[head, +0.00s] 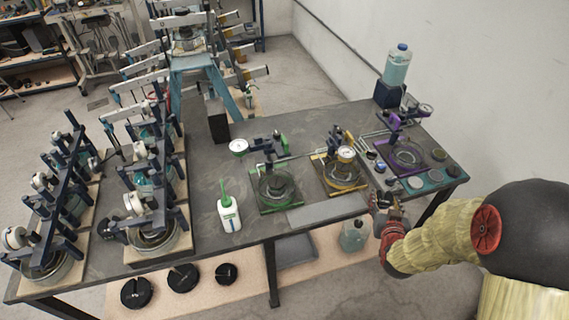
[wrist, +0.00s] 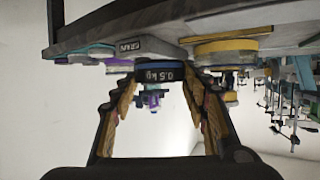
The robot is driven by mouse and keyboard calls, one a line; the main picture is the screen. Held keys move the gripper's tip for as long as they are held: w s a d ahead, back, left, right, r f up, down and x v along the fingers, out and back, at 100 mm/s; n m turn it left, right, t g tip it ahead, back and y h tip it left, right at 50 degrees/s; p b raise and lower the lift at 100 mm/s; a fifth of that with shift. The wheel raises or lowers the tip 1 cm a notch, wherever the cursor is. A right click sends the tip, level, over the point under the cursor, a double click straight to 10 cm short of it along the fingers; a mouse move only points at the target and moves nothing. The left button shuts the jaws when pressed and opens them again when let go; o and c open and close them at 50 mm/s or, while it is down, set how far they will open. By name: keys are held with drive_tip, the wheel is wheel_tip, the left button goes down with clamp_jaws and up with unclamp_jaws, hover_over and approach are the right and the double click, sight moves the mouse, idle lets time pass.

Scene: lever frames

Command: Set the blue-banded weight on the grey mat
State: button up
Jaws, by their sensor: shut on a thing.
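My gripper (head: 381,200) is at the table's front edge, right of the yellow frame, in the head view. In the wrist view, which looks upside down, my gripper (wrist: 158,84) is shut on a dark weight (wrist: 160,74) with a blue band and the marking 0.5 kg. The weight is hard to make out in the head view. A flat grey rectangle (head: 328,210), which looks like the grey mat, lies bare along the front edge, left of my gripper. A grey slab (wrist: 140,47) with lettering like "GRAY" shows beyond the weight; I cannot tell whether it is that mat.
The yellow frame (head: 341,183) and green frame (head: 276,190) stand behind the grey rectangle. The purple frame (head: 405,156) stands to the right, with several discs (head: 415,182) in front. A white bottle (head: 229,213) stands left. A glass jar (head: 354,235) is below the table edge.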

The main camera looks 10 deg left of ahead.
drive_tip(key=s+a+r+n+g+y, duration=0.2)
drive_tip(key=a+r+n+y, duration=0.4)
drive_tip(key=a+r, duration=1.1)
drive_tip(key=s+a+y, duration=0.1)
drive_tip(key=a, duration=0.2)
drive_tip(key=shift+s+a+n+y, duration=0.2)
drive_tip(key=shift+a+n+y, duration=0.1)
drive_tip(key=shift+a+n, duration=0.1)
drive_tip(key=shift+o, duration=0.2)
drive_tip(key=shift+s+a+f+n+g+y, duration=0.2)
drive_tip(key=shift+s+f+g, duration=0.1)
drive_tip(key=shift+s+f, duration=0.2)
drive_tip(key=shift+s+a+f+n+g+y, duration=0.1)
drive_tip(key=shift+s+a+f+n+g, duration=0.1)
drive_tip(key=shift+s+f+g, duration=0.25)
drive_tip(key=shift+s+f+t, duration=0.15)
drive_tip(key=shift+f+t, duration=0.05)
drive_tip(key=shift+t, duration=0.15)
drive_tip(key=shift+f, duration=0.1)
